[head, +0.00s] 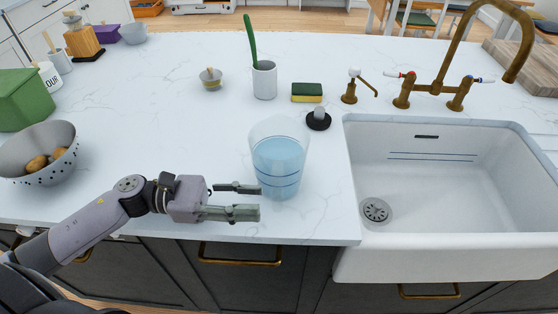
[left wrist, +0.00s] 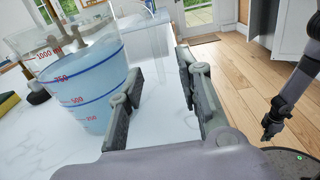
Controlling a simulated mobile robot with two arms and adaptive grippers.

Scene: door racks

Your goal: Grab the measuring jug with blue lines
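The clear measuring jug (head: 278,165) with blue lines and bluish liquid stands upright on the white counter, left of the sink. It also shows at the left of the left wrist view (left wrist: 82,90), with red numbers by its lines. My left gripper (head: 260,201) is open and empty, low over the counter at the jug's near left side. In the left wrist view its fingers (left wrist: 160,70) have bare counter between them, and the jug is outside them, beside the left finger. I cannot tell whether that finger touches it. My right gripper (left wrist: 271,127) shows small and dark over the floor.
The white sink (head: 345,200) is right of the jug, with a brass tap (head: 455,60) behind. A black-based stopper (head: 318,121), a sponge (head: 307,93) and a cup with a green brush (head: 264,82) stand behind it. A colander (head: 40,160) is at left. The counter's front edge is close.

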